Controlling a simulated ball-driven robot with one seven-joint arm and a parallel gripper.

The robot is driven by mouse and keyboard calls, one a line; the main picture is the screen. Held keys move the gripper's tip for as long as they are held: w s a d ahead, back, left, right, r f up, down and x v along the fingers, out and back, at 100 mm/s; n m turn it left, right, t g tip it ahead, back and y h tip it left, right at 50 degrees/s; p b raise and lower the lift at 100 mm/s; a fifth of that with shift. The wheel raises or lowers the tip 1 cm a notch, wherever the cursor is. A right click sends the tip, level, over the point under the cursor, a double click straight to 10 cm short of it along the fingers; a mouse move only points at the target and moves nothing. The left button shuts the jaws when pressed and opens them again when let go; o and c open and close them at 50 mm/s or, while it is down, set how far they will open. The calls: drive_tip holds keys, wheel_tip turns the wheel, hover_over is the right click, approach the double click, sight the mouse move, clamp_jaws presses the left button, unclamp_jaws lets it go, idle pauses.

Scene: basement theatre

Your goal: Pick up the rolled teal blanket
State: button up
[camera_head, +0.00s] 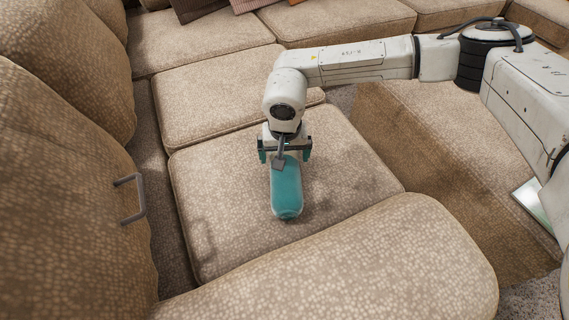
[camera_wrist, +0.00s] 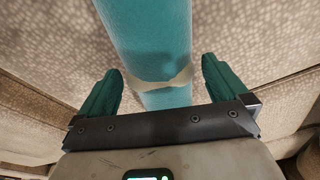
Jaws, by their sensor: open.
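The rolled teal blanket (camera_head: 287,190) lies on the seat cushion of the tan sofa, its near end towards the front armrest in the head view. In the wrist view the blanket (camera_wrist: 150,40) runs down between my two fingers, with a pale band around it. My gripper (camera_head: 285,152) is over the far part of the roll. My gripper (camera_wrist: 162,85) is open in the wrist view, one teal finger on each side of the roll, with a visible gap on both sides. The far end of the roll is hidden under my wrist.
The seat cushion (camera_head: 205,225) is otherwise bare around the blanket. A padded armrest (camera_head: 380,265) stands in front, and tall backrests (camera_head: 60,170) rise at the left. A grey handle (camera_head: 132,200) sticks out near the left backrest. Brown pillows (camera_head: 200,8) lie at the back.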

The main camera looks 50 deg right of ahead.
sight(285, 155)
drive_tip(key=f, duration=0.1)
drive_tip(key=f+b, duration=0.1)
drive_tip(key=f, duration=0.1)
drive_tip(key=shift+w+d+f, duration=0.1)
drive_tip(key=shift+d+f, duration=0.05)
drive_tip(key=shift+d, duration=0.05)
drive_tip(key=c, duration=1.1)
